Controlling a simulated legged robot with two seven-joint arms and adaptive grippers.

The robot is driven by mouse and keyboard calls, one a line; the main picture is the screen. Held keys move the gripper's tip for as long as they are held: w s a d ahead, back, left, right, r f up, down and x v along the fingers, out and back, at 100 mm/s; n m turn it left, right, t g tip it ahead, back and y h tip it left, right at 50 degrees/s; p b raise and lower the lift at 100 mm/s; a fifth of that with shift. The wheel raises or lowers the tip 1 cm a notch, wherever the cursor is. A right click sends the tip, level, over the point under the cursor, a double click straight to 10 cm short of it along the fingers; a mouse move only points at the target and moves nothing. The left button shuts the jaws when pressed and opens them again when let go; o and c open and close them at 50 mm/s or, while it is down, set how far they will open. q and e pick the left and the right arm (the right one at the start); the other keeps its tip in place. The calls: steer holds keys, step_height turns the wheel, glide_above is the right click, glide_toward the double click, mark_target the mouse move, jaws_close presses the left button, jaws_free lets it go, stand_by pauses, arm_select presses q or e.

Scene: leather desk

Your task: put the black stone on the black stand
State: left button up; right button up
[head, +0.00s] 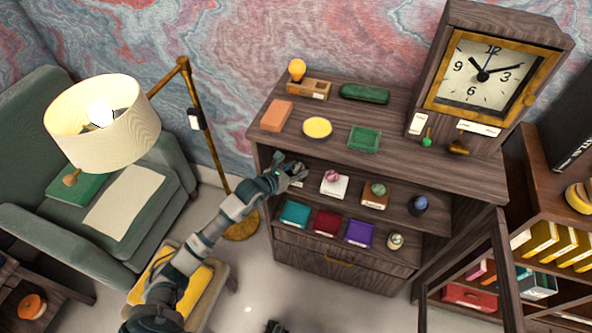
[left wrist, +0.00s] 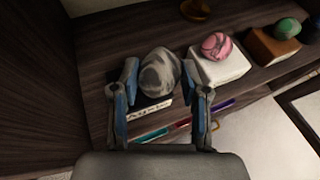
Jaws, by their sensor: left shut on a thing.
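My left gripper (left wrist: 162,92) is shut on the black stone (left wrist: 160,72), which looks grey with paler streaks in the left wrist view. One finger is on each side of it. The black stand (left wrist: 149,112) with a white label on its front is directly below the stone. I cannot tell whether the stone touches it. In the head view my left gripper (head: 294,173) reaches into the left end of the cabinet's upper open shelf and hides most of the stone and stand.
Right of my gripper, a pink stone sits on a white stand (head: 334,188) and a green stone on a brown stand (head: 374,201). A dark blue ball (head: 418,204) is farther right. Teal, red and purple items (head: 327,223) lie below. The cabinet top (head: 390,125) overhangs the shelf.

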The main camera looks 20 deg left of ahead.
mark_target(293, 170)
arm_select(q)
steer(key=w+a, duration=0.1)
steer(key=w, duration=0.1)
steer(key=shift+w+a+f, duration=0.2)
steer(key=shift+w+a, duration=0.15)
steer(key=shift+w+a+f, duration=0.15)
steer(key=shift+w+a, duration=0.05)
steer(key=shift+a, duration=0.05)
step_height(293, 170, down, 3)
steer(key=shift+f+b, duration=0.1)
steer(key=shift+b, duration=0.35)
steer(key=shift+d, duration=0.45)
arm_select(e)
steer(key=shift+w+a+r, duration=0.1)
steer(key=shift+w+r, duration=0.15)
steer(key=shift+r, duration=0.35)
steer(key=shift+w+a+r, duration=0.1)
steer(key=shift+w+r, duration=0.1)
steer(key=shift+r, duration=0.4)
arm_select(q)
steer(key=o, duration=1.3)
steer(key=shift+s+a+f, duration=0.1)
steer(key=shift+a, duration=0.25)
arm_select(e)
steer(key=shift+a+r, duration=0.15)
steer(key=shift+a, duration=0.1)
